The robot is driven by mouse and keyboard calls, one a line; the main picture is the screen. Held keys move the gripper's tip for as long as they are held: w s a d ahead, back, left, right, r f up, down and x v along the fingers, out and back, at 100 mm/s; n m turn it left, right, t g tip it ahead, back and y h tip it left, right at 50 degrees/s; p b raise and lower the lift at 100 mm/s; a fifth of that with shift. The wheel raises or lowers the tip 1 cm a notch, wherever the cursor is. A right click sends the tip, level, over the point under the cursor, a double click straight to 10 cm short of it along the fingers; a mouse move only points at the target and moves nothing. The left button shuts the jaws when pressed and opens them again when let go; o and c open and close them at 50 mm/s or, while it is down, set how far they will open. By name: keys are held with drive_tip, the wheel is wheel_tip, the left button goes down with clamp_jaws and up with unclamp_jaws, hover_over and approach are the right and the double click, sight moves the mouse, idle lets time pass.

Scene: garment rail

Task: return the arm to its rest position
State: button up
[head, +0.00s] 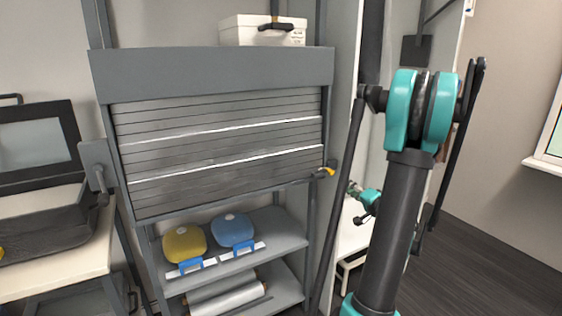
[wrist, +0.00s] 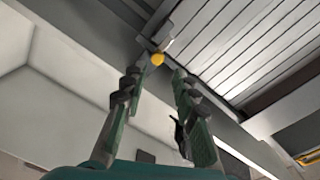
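My arm stands in the right half of the head view, with a dark link rising to a teal joint. My gripper (head: 358,204) shows small at the left of that link, right of the shelf unit and a little below the shutter's yellow-tipped handle (head: 324,172). In the wrist view my gripper (wrist: 154,88) has its two fingers spread, with nothing visible between them. The yellow handle end (wrist: 158,59) appears beyond the fingertips there, apart from them as far as I can tell. Part of the arm near the wrist is hidden behind the link.
A grey slatted shutter (head: 220,150) covers the upper shelf unit. Yellow (head: 184,244) and blue (head: 232,228) rounded items sit on the shelf below. A white box (head: 262,31) stands on top. A bench (head: 60,275) is at left; open floor (head: 480,265) lies at right.

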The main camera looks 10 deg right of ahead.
drive_tip(key=s+a+f+n+g, duration=0.3)
drive_tip(key=s+a+f+g, duration=0.15)
drive_tip(key=a, duration=0.55)
drive_tip(key=s+a+f+n+g, duration=0.3)
drive_tip(key=s+a+f+g, duration=0.15)
drive_tip(key=a, duration=0.45)
drive_tip(key=s+f+n+g+h, duration=0.1)
drive_tip(key=s+f+g+h, duration=0.1)
drive_tip(key=s, duration=0.6)
drive_tip(key=s+f+n+g+h, duration=0.1)
drive_tip(key=s+f+n+h, duration=0.1)
drive_tip(key=s, duration=0.7)
drive_tip(key=shift+d+f+g+h, duration=0.2)
drive_tip(key=shift+f+g+h, duration=0.2)
drive_tip(key=shift+f+h, duration=0.3)
drive_tip(key=shift+w+f, duration=0.1)
